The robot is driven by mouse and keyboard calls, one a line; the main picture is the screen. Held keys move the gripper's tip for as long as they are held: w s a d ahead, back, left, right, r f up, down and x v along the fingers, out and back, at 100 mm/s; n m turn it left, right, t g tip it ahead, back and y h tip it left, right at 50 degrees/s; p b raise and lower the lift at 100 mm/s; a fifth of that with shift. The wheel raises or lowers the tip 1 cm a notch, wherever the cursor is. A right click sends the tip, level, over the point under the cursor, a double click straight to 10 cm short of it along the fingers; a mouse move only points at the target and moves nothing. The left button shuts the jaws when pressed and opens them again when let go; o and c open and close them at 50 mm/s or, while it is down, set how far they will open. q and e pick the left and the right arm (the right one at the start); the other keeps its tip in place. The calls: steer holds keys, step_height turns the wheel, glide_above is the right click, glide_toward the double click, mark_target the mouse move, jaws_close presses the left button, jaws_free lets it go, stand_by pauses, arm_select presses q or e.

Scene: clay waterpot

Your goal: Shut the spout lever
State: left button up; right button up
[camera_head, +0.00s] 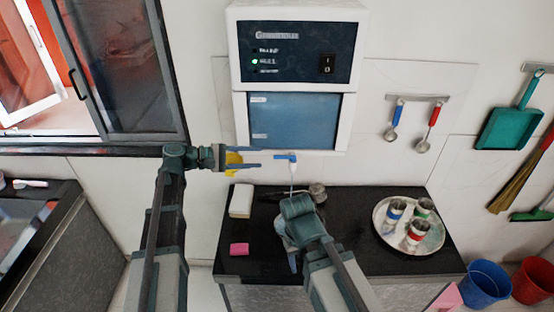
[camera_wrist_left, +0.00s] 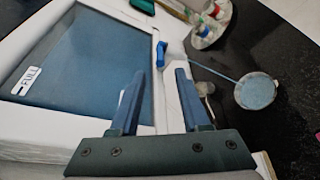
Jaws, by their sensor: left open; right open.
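The spout lever (camera_head: 285,157) is a small blue handle on the white spout under the water dispenser (camera_head: 296,120). In the left wrist view the lever (camera_wrist_left: 161,54) lies just beyond my fingertips, between their lines. A thin pale stream (camera_head: 292,180) runs down from the spout; in the wrist view it leads to a pale blue round surface (camera_wrist_left: 256,92). My left gripper (camera_head: 260,159) is open and empty, left of the lever and pointing at it, apart from it. My right gripper (camera_head: 292,262) is low over the counter; its fingers are mostly hidden by its own arm.
A steel tray (camera_head: 382,238) with several metal cups stands on the right of the black counter (camera_head: 345,245). A pink block (camera_head: 239,249) and a white block (camera_head: 241,201) lie at left. A yellow thing (camera_head: 233,162) shows behind my left gripper. Ladles (camera_head: 393,135) hang at right.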

mark_target(277, 157)
arm_select(q)
steer(key=b+x, duration=0.1)
steer(key=x, duration=0.7)
steer(key=shift+c, duration=0.3)
jaws_close()
